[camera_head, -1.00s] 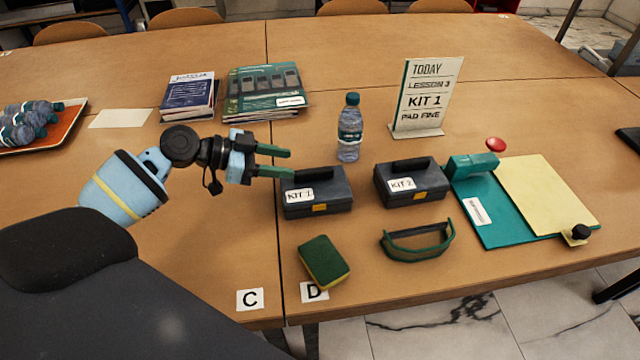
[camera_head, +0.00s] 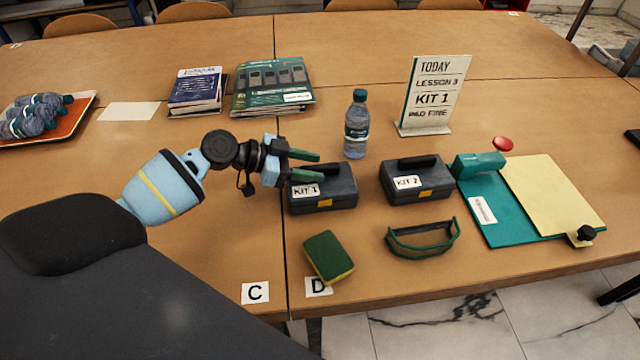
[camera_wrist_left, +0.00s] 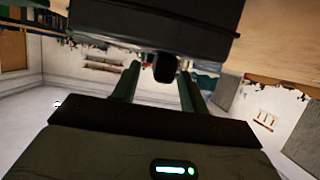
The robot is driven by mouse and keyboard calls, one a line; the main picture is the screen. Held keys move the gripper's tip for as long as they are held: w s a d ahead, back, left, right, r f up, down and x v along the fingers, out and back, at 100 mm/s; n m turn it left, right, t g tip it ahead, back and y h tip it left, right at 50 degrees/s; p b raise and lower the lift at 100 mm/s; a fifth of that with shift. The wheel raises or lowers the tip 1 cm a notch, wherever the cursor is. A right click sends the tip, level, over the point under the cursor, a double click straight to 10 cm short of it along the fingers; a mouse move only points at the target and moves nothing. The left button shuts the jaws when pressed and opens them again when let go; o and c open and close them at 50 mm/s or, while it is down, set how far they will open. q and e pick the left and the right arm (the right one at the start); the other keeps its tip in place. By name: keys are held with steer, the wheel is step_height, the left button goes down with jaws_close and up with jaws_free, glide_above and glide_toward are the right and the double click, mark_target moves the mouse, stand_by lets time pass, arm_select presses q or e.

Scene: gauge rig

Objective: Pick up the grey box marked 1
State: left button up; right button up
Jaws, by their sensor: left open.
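The grey box marked KIT 1 (camera_head: 325,200) stands upright on the table, with a dark handle on its lid and a yellow latch in front. My left gripper (camera_head: 318,166) is open, its two green fingers pointing right over the lid at about handle height. In the left wrist view the dark box (camera_wrist_left: 155,25) fills the top, and the black handle end (camera_wrist_left: 163,68) appears between the two open fingers (camera_wrist_left: 157,88). I cannot tell whether the fingers touch the handle. A similar box marked KIT 2 (camera_head: 418,183) stands to the right. My right gripper is out of view.
A water bottle (camera_head: 356,125) stands close behind the box. A sign (camera_head: 432,95) naming KIT 1 stands behind. Books (camera_head: 196,92) and a bottle tray (camera_head: 75,117) are further left.

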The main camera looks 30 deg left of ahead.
arm_select(q)
steer(key=shift+x, duration=1.3)
steer(key=shift+c, duration=0.4)
steer(key=shift+r, duration=0.15)
jaws_close()
